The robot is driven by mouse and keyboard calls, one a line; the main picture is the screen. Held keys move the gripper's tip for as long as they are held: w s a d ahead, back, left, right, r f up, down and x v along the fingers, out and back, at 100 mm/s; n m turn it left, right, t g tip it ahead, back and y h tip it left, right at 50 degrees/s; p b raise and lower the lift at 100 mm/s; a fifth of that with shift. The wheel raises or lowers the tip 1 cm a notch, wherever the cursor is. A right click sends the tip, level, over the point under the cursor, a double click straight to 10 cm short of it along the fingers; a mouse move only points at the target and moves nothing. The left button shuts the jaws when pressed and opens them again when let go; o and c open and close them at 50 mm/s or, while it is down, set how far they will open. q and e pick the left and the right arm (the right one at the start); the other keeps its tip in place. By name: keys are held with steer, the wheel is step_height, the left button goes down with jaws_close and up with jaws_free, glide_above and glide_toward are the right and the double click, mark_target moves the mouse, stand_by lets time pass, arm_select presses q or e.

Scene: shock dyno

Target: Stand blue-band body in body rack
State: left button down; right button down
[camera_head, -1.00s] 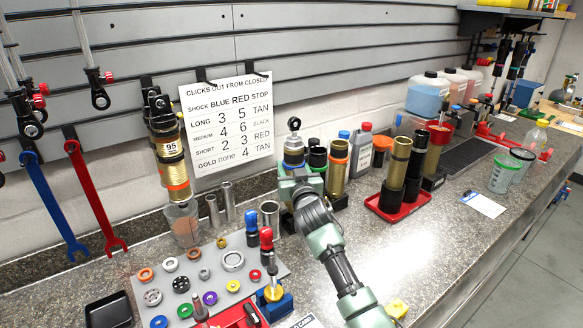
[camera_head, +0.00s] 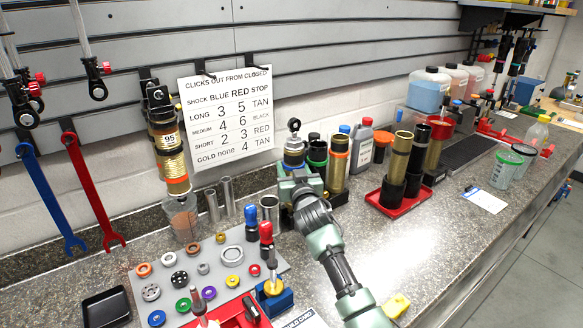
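The blue-band body (camera_head: 293,158) stands upright in the camera_head view, with a metal eye on top. It is at the left end of a row of bodies with green (camera_head: 316,160) and orange (camera_head: 338,160) bands. The black body rack (camera_head: 339,199) shows at the foot of the row. My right gripper (camera_head: 298,180) is directly in front of the blue-band body's lower part and hides it. Whether its fingers are closed on the body, and whether the body is seated in the rack, I cannot tell. My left gripper is not in view.
A grey mat (camera_head: 222,250) with several rings lies front left. Metal tubes (camera_head: 227,195) stand left of my gripper. A red tray (camera_head: 399,205) with tall gold-and-black bodies stands to the right. Bottles (camera_head: 362,145) stand behind the row. The counter right of my forearm is mostly clear.

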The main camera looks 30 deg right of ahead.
steer(key=shift+f+b, duration=0.3)
steer(key=c, duration=0.6)
jaws_free()
steer(key=shift+s+f, duration=0.1)
steer(key=shift+f, duration=0.25)
steer(key=v, duration=0.4)
steer(key=b+v, duration=0.1)
steer(key=v, duration=0.2)
steer(key=shift+s+a+r, duration=0.15)
steer(key=shift+s+r, duration=0.1)
steer(key=shift+s, duration=0.1)
steer(key=shift+r, duration=0.1)
